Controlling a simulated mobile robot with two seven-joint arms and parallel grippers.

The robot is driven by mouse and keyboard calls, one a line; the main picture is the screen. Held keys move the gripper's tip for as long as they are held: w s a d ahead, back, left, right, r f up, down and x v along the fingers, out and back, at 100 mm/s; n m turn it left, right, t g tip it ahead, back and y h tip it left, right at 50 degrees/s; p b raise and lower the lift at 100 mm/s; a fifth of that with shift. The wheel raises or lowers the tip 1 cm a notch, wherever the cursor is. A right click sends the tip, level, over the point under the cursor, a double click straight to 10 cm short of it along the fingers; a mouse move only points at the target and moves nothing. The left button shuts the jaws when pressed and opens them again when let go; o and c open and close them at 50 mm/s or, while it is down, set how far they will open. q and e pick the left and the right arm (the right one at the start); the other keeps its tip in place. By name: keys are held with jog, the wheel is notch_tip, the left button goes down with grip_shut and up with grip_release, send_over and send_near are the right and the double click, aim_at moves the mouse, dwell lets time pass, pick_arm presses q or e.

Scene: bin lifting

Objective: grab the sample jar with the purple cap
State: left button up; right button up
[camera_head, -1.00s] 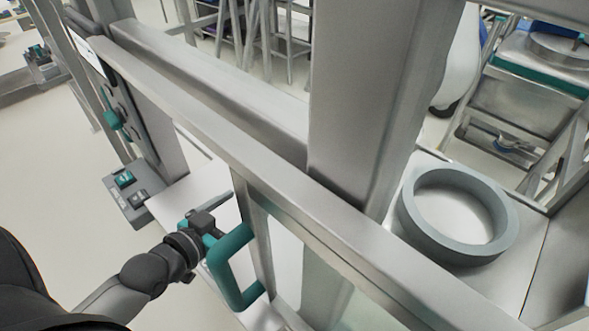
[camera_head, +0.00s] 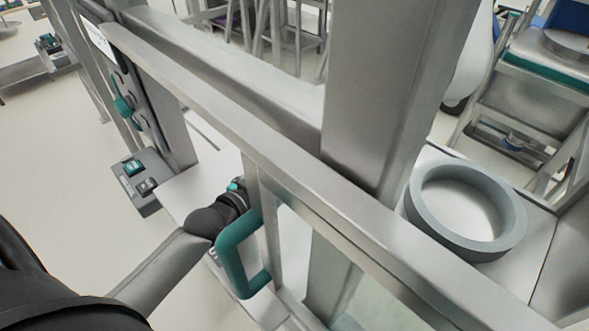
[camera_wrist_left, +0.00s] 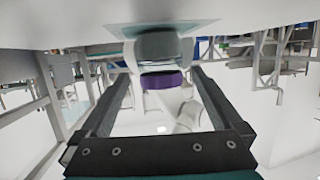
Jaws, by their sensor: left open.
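The sample jar (camera_wrist_left: 158,47) shows in the left wrist view, with a grey, see-through body and a purple cap (camera_wrist_left: 164,80). It stands against a pale surface at the top of that picture, its cap toward the bottom. My left gripper (camera_wrist_left: 160,74) is open, its two fingers on either side of the jar and cap in the picture; I cannot tell whether they touch it. In the head view my left arm reaches in behind the teal handle, and the frame hides its gripper. The jar is not visible in the head view. My right gripper is in neither view.
A metal frame with a thick post (camera_head: 385,90) and long rails crosses the head view. The teal handle (camera_head: 229,258) is close to my left forearm. A grey ring (camera_head: 465,238) lies on a shelf at right. A control box (camera_head: 140,182) stands at left.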

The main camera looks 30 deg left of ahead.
aim_at(289, 169)
pick_arm(q)
jog(key=shift+x, duration=2.4)
jog(key=shift+r, duration=0.15)
jog(key=shift+r, duration=0.1)
grip_shut()
